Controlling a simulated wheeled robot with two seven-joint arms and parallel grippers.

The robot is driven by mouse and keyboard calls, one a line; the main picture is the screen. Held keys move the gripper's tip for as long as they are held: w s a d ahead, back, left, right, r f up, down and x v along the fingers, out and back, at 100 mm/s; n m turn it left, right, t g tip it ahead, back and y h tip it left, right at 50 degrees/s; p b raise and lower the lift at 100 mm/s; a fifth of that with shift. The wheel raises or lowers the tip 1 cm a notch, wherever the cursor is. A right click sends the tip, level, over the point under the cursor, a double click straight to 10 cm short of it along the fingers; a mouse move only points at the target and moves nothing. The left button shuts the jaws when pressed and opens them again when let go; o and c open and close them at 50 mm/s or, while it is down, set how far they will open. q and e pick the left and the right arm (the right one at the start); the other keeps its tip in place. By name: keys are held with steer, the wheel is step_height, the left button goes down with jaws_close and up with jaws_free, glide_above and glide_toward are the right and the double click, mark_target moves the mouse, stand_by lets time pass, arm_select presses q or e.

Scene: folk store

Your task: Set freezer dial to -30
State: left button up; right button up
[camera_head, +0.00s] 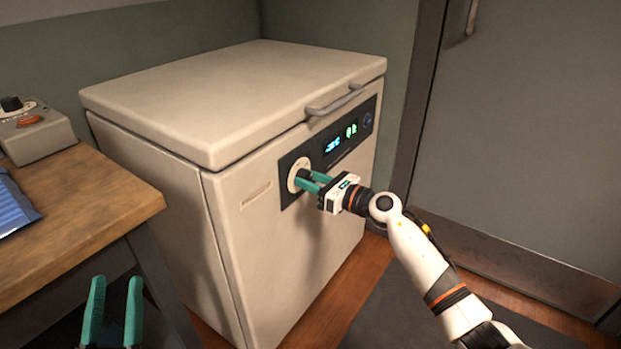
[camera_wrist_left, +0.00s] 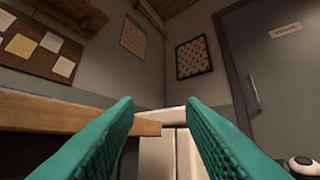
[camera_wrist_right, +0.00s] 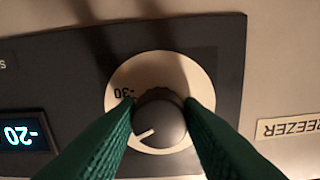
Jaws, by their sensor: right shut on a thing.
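The white chest freezer (camera_head: 230,150) stands with its lid shut. Its dark control panel (camera_head: 290,160) carries a dial. In the right wrist view the dark round dial knob (camera_wrist_right: 160,118) sits on a pale disc (camera_wrist_right: 180,75) with an upside-down -30 mark (camera_wrist_right: 124,93). The knob's white pointer line lies at its lower left, apart from that mark. The digital display (camera_wrist_right: 22,134) appears to read -20, upside down. My right gripper (camera_head: 313,182) is shut on the dial knob, one finger on each side. My left gripper (camera_head: 111,312) is open and empty, low beside the wooden table.
The wooden table (camera_head: 70,205) stands left of the freezer, with a grey box with a black knob (camera_head: 35,130) and a blue packet (camera_head: 14,205) on it. A grey door (camera_head: 530,130) is at the right. The freezer lid has a handle (camera_head: 335,102) above the panel.

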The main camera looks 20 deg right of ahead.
steer(key=m+p, duration=0.2)
steer(key=shift+r+m, duration=0.2)
steer(key=shift+m, duration=0.1)
arm_select(q)
step_height(320, 180, down, 15)
steer(key=a+g+y+p, duration=0.2)
steer(key=g+y+p, duration=0.15)
steer(key=g, duration=0.85)
arm_select(e)
steer(key=shift+m+b, duration=0.5)
steer(key=shift+m, duration=0.7)
steer(key=m+p, duration=0.2)
steer(key=shift+m, duration=0.3)
steer(key=shift+m+p, duration=0.6)
steer(key=shift+m, duration=0.4)
steer(key=shift+f, duration=0.1)
arm_select(q)
steer(key=s+a+f+g+y, duration=0.1)
steer(key=s+a+f+g, duration=0.1)
steer(key=s, duration=0.4)
steer(key=s+a+f+n+g+y, duration=0.1)
steer(key=s+a+f+g+y, duration=0.1)
steer(key=s+g, duration=0.4)
step_height(320, 180, down, 2)
steer(key=shift+s+a+f+g+p, duration=0.1)
steer(key=shift+s+a+g+p, duration=0.05)
steer(key=shift+a+g+p, duration=0.3)
arm_select(e)
steer(key=shift+m, duration=0.7)
